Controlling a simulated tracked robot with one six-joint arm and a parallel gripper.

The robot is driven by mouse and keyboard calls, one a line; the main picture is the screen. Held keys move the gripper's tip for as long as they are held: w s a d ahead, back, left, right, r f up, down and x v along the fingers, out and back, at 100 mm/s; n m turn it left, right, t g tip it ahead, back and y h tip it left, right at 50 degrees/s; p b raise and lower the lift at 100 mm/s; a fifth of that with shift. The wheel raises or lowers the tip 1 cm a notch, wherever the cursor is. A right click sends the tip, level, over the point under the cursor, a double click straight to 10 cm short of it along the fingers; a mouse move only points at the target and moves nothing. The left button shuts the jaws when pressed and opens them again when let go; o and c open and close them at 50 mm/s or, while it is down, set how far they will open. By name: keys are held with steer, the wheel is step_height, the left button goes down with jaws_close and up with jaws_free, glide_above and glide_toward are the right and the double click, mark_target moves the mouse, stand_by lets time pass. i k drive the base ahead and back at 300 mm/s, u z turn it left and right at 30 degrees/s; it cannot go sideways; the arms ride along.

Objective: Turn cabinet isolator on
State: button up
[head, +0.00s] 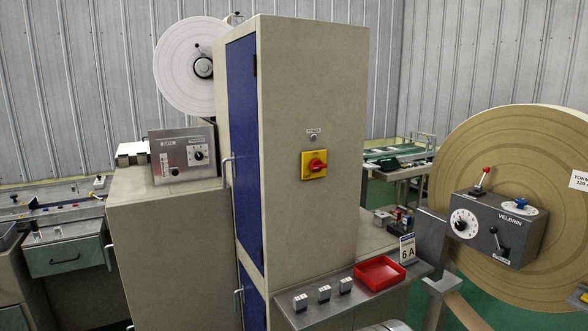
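The cabinet isolator is a red rotary handle (317,165) on a square yellow plate (307,172). It is mounted on the beige side face of the tall cabinet (310,90) in the middle of the head view. The handle looks roughly horizontal, but the plate's markings are too small to read. A small round lamp (313,137) with a label above it sits over the isolator and looks unlit. My gripper is not in view.
A metal shelf (345,306) with small grey blocks, a red tray (380,270) and a "6 A" sign (407,249) juts out below the isolator. A large brown roll (530,170) with a grey control box (497,225) stands right. The isolator's front is unobstructed.

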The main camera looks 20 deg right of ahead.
mark_target(316, 164)
steer(key=u, duration=0.2)
steer(key=i, duration=1)
steer(key=u, duration=0.05)
